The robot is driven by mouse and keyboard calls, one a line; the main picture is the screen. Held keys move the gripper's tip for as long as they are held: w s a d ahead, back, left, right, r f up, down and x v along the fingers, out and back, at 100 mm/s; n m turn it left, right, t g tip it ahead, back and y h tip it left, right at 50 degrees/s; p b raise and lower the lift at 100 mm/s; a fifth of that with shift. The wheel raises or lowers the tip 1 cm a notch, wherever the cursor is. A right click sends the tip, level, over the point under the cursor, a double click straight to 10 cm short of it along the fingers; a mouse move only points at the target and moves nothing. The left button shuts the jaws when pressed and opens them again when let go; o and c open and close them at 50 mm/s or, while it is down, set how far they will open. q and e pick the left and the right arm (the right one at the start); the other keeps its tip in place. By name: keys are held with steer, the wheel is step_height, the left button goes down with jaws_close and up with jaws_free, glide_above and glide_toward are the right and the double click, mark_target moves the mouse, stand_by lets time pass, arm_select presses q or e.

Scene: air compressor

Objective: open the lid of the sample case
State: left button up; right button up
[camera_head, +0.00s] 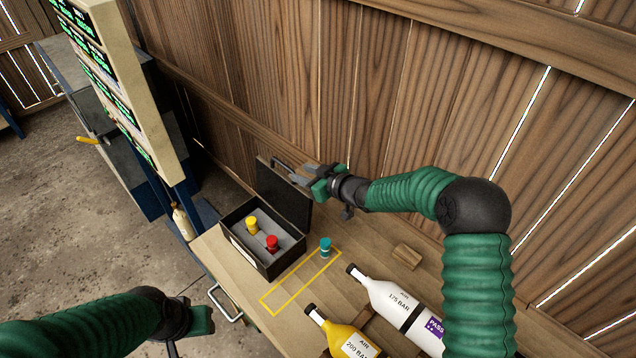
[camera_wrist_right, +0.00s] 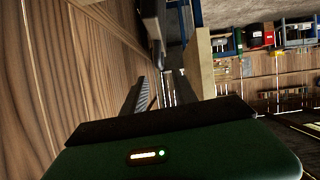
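The sample case (camera_head: 234,221) is a black box on the wooden table. Its lid (camera_head: 283,198) stands raised, roughly upright, at the back of the box. A yellow-capped and a red-capped sample (camera_head: 272,243) sit in the grey insert. My right gripper (camera_head: 284,169) is at the lid's upper edge, beside its handle. In the right wrist view its fingers (camera_wrist_right: 157,92) stand apart, and a dark part, likely of the lid or handle (camera_wrist_right: 152,25), reaches down near the tips. I cannot tell whether they touch. My left gripper (camera_head: 190,335) is low at the left, fingers mostly hidden.
A teal-capped sample (camera_head: 325,247) stands by the yellow outline (camera_head: 290,304) on the table. A white bottle (camera_head: 391,300), a yellow bottle (camera_head: 345,336) and a small wood block (camera_head: 407,256) lie to the right. The plank wall (camera_head: 400,100) is close behind the lid.

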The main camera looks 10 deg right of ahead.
steer(key=v, duration=0.6)
steer(key=shift+s+d+b, duration=0.3)
steer(key=shift+b, duration=0.05)
steer(key=shift+r, duration=0.1)
steer(key=s+d+f+m+g+h+b, duration=0.2)
steer(key=s+d+f+h, duration=0.15)
steer(key=s, duration=0.35)
steer(key=s+d+f+m+g+h+b, duration=0.25)
steer(key=s+d+f, duration=0.2)
steer(key=s, duration=0.25)
steer(key=s+f+m+g+h, duration=0.1)
steer(key=s+f+m+g, duration=0.2)
steer(key=s, duration=1.5)
steer(key=shift+f+g+b, duration=0.4)
steer(key=shift+f+g, duration=0.1)
steer(key=shift+g, duration=0.05)
